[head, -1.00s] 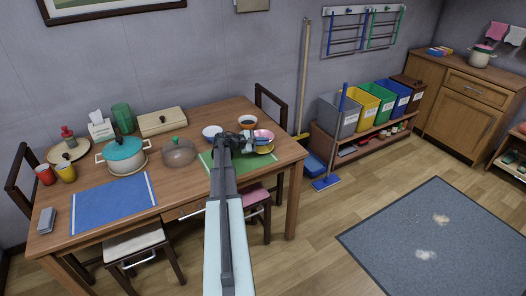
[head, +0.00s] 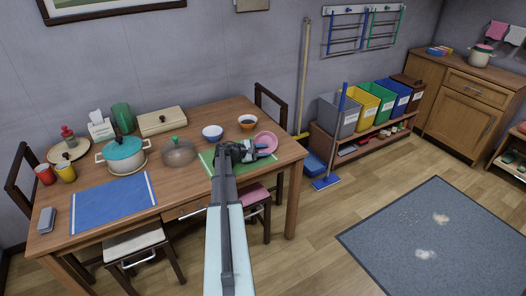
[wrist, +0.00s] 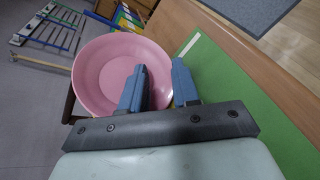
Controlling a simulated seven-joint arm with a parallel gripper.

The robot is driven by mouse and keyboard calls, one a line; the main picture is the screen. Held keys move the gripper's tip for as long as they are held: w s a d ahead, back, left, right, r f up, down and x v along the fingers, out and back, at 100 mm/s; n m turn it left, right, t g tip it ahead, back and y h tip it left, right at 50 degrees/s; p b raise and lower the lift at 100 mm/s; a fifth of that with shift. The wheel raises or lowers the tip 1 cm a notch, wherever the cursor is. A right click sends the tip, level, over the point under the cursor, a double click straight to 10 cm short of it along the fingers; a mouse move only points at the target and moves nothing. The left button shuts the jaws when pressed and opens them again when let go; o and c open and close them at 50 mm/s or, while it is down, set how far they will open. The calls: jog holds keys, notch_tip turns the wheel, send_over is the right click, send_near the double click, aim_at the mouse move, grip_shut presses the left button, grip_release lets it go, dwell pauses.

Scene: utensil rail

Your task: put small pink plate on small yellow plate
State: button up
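The small pink plate (head: 266,141) is at the right end of the table, tilted, with its inside facing my camera. In the wrist view the pink plate (wrist: 105,75) fills the upper left. My gripper (head: 264,150) is at its near edge. In the wrist view my gripper (wrist: 160,82) has its blue fingers apart, one in front of the plate's inside and one beyond its rim. I cannot tell whether the plates touch.
A green mat (head: 209,161) lies under my gripper. A glass lid (head: 178,152) and a teal-lidded pot (head: 122,154) are further left. The table's right edge is close.

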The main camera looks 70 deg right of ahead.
jog(key=shift+r, duration=0.1)
dwell(0.3)
jog(key=shift+a, duration=0.15)
jog(key=shift+w+a+r, duration=0.15)
jog(key=shift+w+a, duration=0.05)
jog(key=v, duration=1.1)
jog(key=shift+w+r, duration=0.1)
